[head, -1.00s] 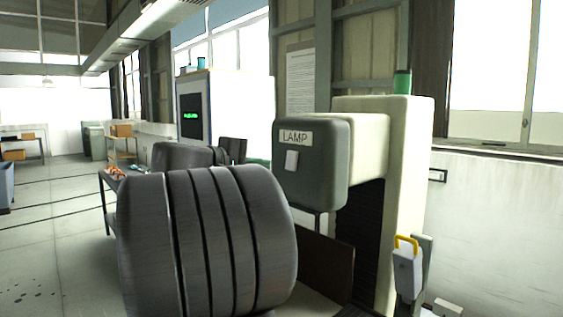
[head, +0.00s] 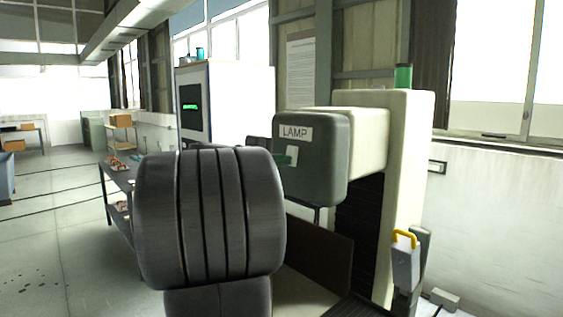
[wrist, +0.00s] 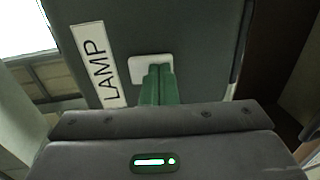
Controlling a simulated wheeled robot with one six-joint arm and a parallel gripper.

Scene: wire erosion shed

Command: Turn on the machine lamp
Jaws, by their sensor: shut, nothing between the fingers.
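The grey-green machine head (head: 325,165) carries a white LAMP label (head: 294,132) and a small white switch plate (head: 292,153) below it. In the wrist view the LAMP label (wrist: 97,64) stands left of the white switch plate (wrist: 138,70). My gripper (head: 290,160) shows as green fingers reaching the plate from the left. In the wrist view my gripper (wrist: 160,70) is shut, with its green tips together over the middle of the plate. They appear at or touching it; exact contact is unclear. The fingers hide the plate's middle, so the switch's position cannot be told.
The cream machine column (head: 405,150) stands right of the head with a green beacon (head: 403,76) on top. A grey box with a yellow handle (head: 405,255) hangs low on it. A bench (head: 118,175) and a white cabinet with a screen (head: 225,105) stand behind, left. Floor at left is open.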

